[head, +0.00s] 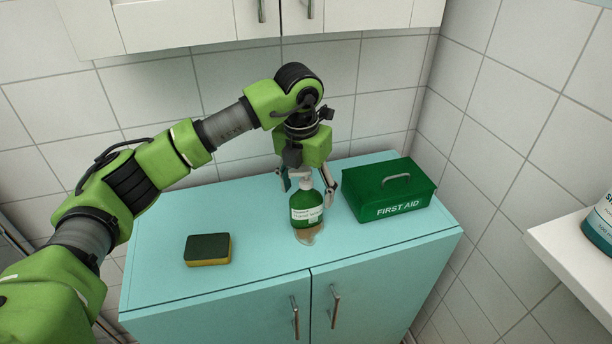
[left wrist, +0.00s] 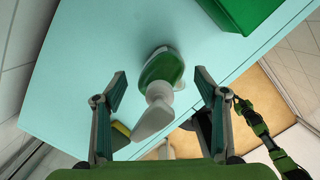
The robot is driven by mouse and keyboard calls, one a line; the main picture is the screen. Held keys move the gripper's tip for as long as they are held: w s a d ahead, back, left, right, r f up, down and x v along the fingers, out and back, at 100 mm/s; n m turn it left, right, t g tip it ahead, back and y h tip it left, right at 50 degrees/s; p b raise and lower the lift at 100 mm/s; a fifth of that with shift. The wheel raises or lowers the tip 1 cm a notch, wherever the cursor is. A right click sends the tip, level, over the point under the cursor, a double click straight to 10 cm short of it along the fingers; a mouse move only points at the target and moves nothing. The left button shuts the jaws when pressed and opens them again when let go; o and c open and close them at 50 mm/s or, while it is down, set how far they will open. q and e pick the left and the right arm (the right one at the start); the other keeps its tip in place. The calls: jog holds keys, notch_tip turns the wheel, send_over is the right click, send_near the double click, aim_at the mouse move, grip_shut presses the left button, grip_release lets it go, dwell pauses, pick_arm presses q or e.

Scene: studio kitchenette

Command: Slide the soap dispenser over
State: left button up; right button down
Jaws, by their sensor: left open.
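The soap dispenser (head: 306,208) is a green bottle with a white pump and a white label, upright near the front of the turquoise counter (head: 260,262). A brownish patch shows at its foot. In the left wrist view the dispenser (left wrist: 163,72) is seen from above, its white pump pointing toward the camera's lower edge. My left gripper (head: 309,188) is above and around the dispenser's top, pointing down. Its fingers are open, one on each side, with gaps to the bottle in the left wrist view (left wrist: 159,88).
A green first aid box (head: 391,189) stands close to the right of the dispenser. A sponge (head: 208,249) lies to the left at the front. The counter between sponge and dispenser is clear. Tiled walls close off the back and right; cabinets (head: 180,22) hang above.

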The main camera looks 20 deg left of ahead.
aim_at(308, 198)
pick_arm(q)
jog(key=shift+w+f, duration=0.2)
jog(key=shift+f, duration=1.3)
jog(key=c, duration=1.4)
